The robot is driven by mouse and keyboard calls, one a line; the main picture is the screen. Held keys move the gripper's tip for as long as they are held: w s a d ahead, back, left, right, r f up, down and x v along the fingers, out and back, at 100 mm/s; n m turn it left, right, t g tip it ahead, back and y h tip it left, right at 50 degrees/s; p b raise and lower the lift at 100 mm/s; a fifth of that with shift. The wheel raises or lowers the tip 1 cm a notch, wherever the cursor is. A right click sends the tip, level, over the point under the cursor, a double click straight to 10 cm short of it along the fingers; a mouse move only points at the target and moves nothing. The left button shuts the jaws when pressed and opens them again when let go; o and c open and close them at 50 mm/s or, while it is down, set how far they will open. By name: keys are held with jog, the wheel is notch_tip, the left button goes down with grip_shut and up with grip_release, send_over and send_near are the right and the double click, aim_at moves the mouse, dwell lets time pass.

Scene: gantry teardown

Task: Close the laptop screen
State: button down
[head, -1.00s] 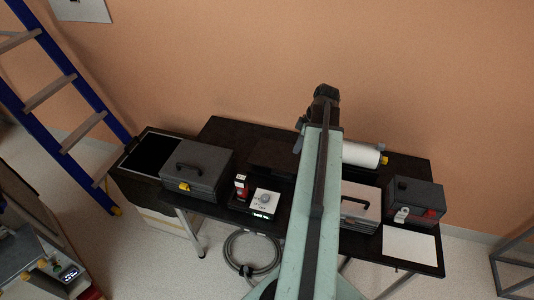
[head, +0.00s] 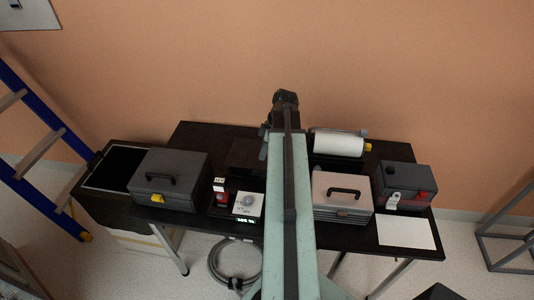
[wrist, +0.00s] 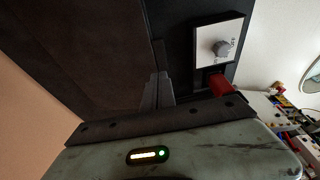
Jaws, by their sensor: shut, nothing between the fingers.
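In the wrist view a large dark brown panel (wrist: 85,50) fills the left side, with a black strip along its right edge. It looks like part of the laptop, but I cannot tell lid from base or its angle. In the head view a dark flat shape (head: 246,154) lies at the back of the table, partly hidden by my arm. My gripper (wrist: 160,76) is shut and empty, over or beside the panel's edge in the wrist view. Whether it touches is unclear.
A dial box (head: 248,204) and a red item (head: 221,190) stand in front of the dark shape. A dark toolbox (head: 170,180) is left. The wall (head: 400,70) is close behind the table.

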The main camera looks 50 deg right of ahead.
jog(key=f+b, duration=0.1)
jog(key=f, duration=0.1)
jog(key=a+f+b, duration=0.1)
jog(key=f+b, duration=0.1)
jog(key=shift+s+f, duration=0.2)
jog(key=shift+f, duration=0.15)
jog(key=f+b, duration=0.2)
jog(key=a+f+b, duration=0.1)
jog(key=f+b, duration=0.1)
jog(key=s+f+b, duration=0.1)
jog(key=f+b, duration=0.1)
jog(key=shift+a, duration=0.25)
jog(key=shift+r+p, duration=0.6)
notch_tip(320, 180, up, 4)
jog(key=p, duration=0.4)
notch_tip(320, 180, up, 9)
jog(key=p, duration=0.9)
send_over(260, 171)
jog(key=s, duration=0.5)
jog(key=shift+a+f, duration=0.15)
jog(key=shift+w, duration=0.1)
